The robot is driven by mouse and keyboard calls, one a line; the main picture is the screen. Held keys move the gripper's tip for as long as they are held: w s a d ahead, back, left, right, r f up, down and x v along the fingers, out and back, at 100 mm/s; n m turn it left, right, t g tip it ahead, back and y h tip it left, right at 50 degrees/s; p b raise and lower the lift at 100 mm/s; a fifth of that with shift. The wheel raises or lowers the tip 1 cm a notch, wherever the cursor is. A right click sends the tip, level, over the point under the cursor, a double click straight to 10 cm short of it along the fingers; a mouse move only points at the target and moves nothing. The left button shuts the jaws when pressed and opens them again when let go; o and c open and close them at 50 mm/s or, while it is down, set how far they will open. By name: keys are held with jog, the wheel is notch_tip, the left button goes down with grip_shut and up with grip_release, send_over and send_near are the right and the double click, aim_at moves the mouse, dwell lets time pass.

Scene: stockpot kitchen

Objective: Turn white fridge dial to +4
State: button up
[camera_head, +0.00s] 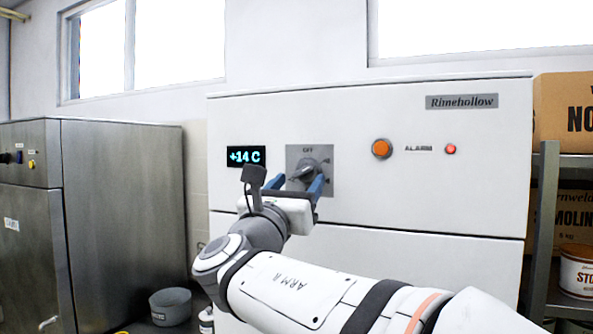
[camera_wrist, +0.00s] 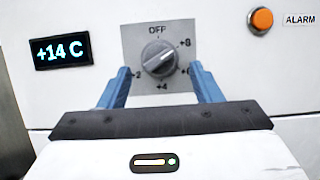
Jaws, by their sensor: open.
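The white fridge (camera_head: 370,215) carries a round grey dial (camera_wrist: 158,58) on a square grey plate (camera_wrist: 186,30). The dial also shows in the head view (camera_head: 304,171), partly behind my gripper. The plate reads OFF at the top, +8 and +6 on the right, +4 at the bottom and +2 on the left. The dial's bar slants from lower left to upper right; I cannot tell which end points. A display (camera_wrist: 62,51) reads +14 C. My gripper (camera_wrist: 160,72) is open, its blue fingers left and right of the dial, apart from it.
An orange button (camera_head: 381,148) and a red alarm lamp (camera_head: 450,149) sit right of the dial. A steel cabinet (camera_head: 120,215) stands at left, with a grey bucket (camera_head: 170,306) on the floor. A shelf with boxes (camera_head: 563,115) stands at right.

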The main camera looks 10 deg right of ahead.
jog(key=shift+p+x, duration=0.35)
jog(key=shift+x, duration=1)
jog(key=shift+c, duration=0.5)
